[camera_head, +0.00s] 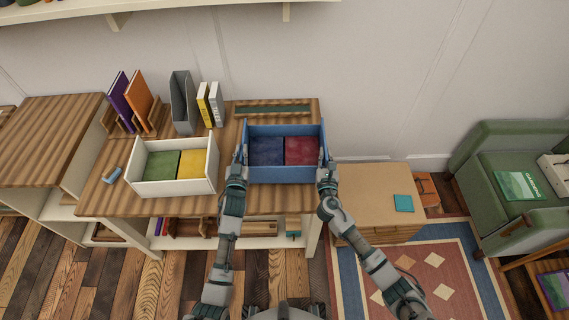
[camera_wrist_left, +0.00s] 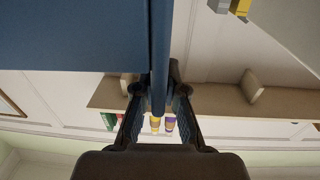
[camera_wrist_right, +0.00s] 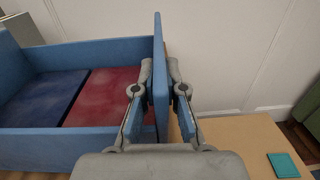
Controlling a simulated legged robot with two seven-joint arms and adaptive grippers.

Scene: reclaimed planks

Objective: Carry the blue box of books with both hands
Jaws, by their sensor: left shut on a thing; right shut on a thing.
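The blue box (camera_head: 285,175) is at the right end of the wooden-topped shelf unit, with a dark blue book (camera_head: 266,151) and a red book (camera_head: 302,150) inside. My left gripper (camera_head: 239,158) is shut on the box's left wall; the left wrist view shows that wall (camera_wrist_left: 160,50) between the fingers (camera_wrist_left: 158,98). My right gripper (camera_head: 325,165) is shut on the right wall; the right wrist view shows that wall (camera_wrist_right: 160,80) between the fingers (camera_wrist_right: 160,92). Whether the box's underside touches the top is hidden.
A white box (camera_head: 180,190) with green and yellow books stands left of the blue box. Upright books and a grey file holder (camera_head: 182,103) stand behind it. A lower wooden cabinet (camera_head: 375,195) with a teal book (camera_head: 403,203) stands to the right, beside a green armchair (camera_head: 510,170).

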